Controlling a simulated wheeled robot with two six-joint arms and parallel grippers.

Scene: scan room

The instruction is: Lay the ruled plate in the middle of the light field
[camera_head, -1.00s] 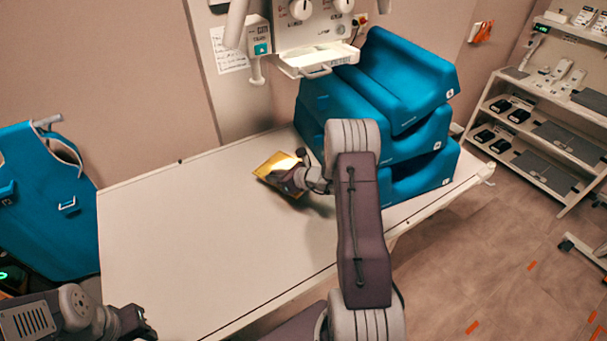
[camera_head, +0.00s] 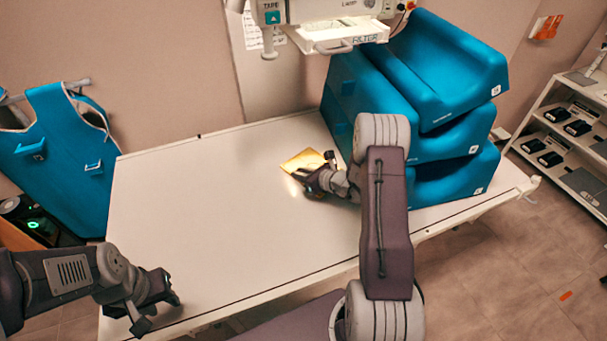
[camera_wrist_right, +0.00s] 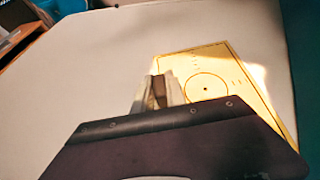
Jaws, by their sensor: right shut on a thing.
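The ruled plate (camera_head: 301,160) is a thin yellow sheet near the back of the white table, beside the blue cushions. In the right wrist view the plate (camera_wrist_right: 206,66) shows a dark circle, a centre dot and fine marks. My right gripper (camera_head: 312,172) is shut on its near edge; the fingers (camera_wrist_right: 160,92) also show in the right wrist view. The light field (camera_wrist_right: 259,74) is a bright patch falling partly on the plate's right side and partly past its edge. Its full outline is hidden. My left gripper (camera_head: 160,305) is open and empty at the table's front left.
Stacked blue cushions (camera_head: 425,110) stand close to the right of my right gripper. A wall-side unit (camera_head: 330,25) with knobs hangs above the back edge. A blue apron (camera_head: 60,150) hangs at left, shelves (camera_head: 565,140) stand at right. The table's (camera_head: 210,220) left and middle are bare.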

